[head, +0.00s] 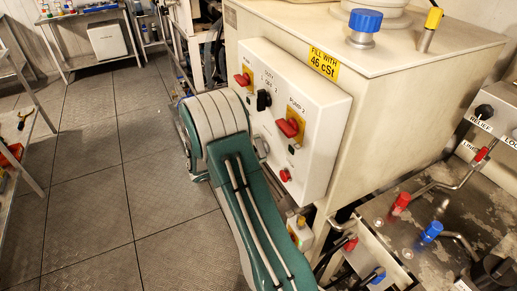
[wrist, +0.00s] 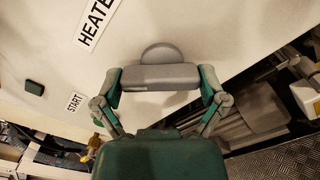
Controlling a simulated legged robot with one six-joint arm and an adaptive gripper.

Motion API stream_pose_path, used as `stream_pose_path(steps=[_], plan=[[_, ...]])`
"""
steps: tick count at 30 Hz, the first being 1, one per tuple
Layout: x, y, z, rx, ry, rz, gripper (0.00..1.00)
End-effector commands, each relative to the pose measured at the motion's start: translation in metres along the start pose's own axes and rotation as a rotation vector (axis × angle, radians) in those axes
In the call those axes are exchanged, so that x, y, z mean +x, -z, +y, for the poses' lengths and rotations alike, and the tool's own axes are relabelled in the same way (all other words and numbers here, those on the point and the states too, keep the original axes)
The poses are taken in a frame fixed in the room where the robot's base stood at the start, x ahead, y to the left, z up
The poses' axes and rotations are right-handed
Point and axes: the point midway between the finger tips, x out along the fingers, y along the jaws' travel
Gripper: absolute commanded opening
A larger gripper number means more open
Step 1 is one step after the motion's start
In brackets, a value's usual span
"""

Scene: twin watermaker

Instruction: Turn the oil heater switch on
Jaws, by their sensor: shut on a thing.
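The heater switch (wrist: 160,53) is a grey round knob with a wide bar handle, on a pale panel in the wrist view. Its bar lies across the picture, almost level. My gripper (wrist: 160,82) has one green-padded finger at each end of this bar and is shut on it. A "HEATER" label (wrist: 97,20), cut off by the frame edge, is at the upper left. In the head view my arm stands in front of the white control box (head: 322,128), and I cannot make out the gripper's hold there.
The box carries a red-and-yellow switch (head: 243,79), a black duty switch (head: 263,100) and a red pump 2 switch (head: 290,127). In the wrist view a dark green button (wrist: 34,88) sits near a "START" label (wrist: 75,103). The tiled floor (head: 90,190) at left is clear.

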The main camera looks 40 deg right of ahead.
Motion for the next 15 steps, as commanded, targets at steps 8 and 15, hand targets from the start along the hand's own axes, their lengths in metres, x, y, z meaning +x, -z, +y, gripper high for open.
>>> stream_pose_path(steps=[8, 15], plan=[[0.0010, -0.0002, -0.0004, 0.260, 0.001, 0.001, 0.44], [0.0009, -0.0006, -0.0010, 0.475, 0.002, 0.000, 0.44]])
